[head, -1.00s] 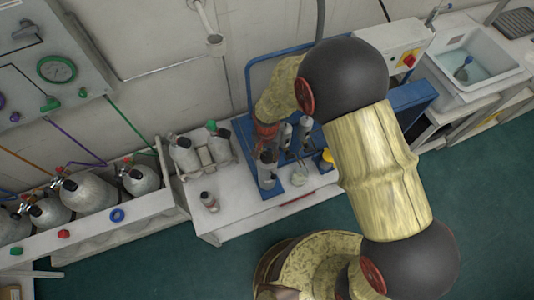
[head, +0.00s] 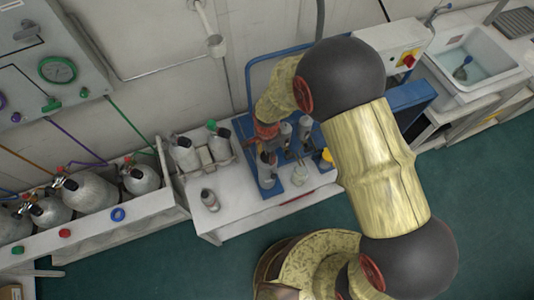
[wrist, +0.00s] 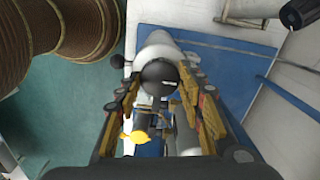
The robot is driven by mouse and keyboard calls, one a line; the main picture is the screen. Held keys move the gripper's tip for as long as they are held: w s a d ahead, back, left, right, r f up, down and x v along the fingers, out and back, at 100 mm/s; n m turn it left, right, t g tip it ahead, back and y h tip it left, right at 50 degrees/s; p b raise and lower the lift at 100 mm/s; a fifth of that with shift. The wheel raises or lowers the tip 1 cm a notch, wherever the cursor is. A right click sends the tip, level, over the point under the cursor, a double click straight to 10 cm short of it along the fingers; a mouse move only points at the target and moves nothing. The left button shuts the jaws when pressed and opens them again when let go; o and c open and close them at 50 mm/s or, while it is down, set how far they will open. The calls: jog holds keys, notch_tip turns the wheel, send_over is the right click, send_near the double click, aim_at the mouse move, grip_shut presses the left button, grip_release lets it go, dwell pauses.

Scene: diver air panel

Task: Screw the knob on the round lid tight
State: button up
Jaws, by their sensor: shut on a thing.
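In the wrist view a dark round knob-like part (wrist: 160,74) with a small pale mark sits between the fingers of my gripper (wrist: 163,88). My gripper is shut on it. A pale grey cylinder (wrist: 158,46) shows just beyond this part. The round lid cannot be told apart clearly from the knob. In the head view my gripper (head: 266,131) points down over a blue stand (head: 268,192) on the white bench, and it hides the knob there.
A yellow winged part (wrist: 134,137) is close by the left finger. Several grey cylinders stand around the blue stand. A small grey bottle (head: 209,200) stands on the bench (head: 232,228) to the left. A sink (head: 475,65) is at the right.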

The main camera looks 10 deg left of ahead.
aim_at(267, 156)
dwell(0.3)
jog(key=o, duration=1.1)
jog(key=shift+o, duration=0.3)
notch_tip(267, 156, up, 12)
